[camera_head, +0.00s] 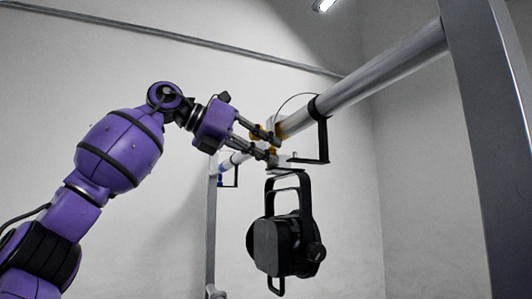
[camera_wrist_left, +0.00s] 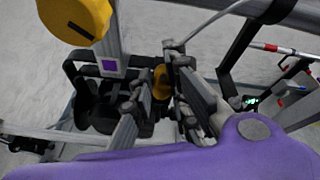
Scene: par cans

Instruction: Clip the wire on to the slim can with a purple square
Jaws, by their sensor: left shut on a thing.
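The slim black can (camera_head: 285,245) hangs by its yoke below the overhead pipe in the head view. In the left wrist view a purple square (camera_wrist_left: 109,65) shows on the grey clamp piece above the can's dark body (camera_wrist_left: 95,105). A thin wire (camera_head: 293,96) arcs from the pipe down toward my left gripper; its grey length also shows in the wrist view (camera_wrist_left: 207,28). My left gripper (camera_head: 275,145) is shut on the wire's end, close to the clamp above the yoke. The fingers partly hide the held end, so whether it touches the can is unclear.
The pipe (camera_head: 385,78) runs from upper right to behind the gripper. A black bracket (camera_head: 323,140) hangs beside it. A yellow knob (camera_wrist_left: 76,20) is close to the wrist camera. A grey upright (camera_head: 495,150) stands at right. Open room lies below the arm.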

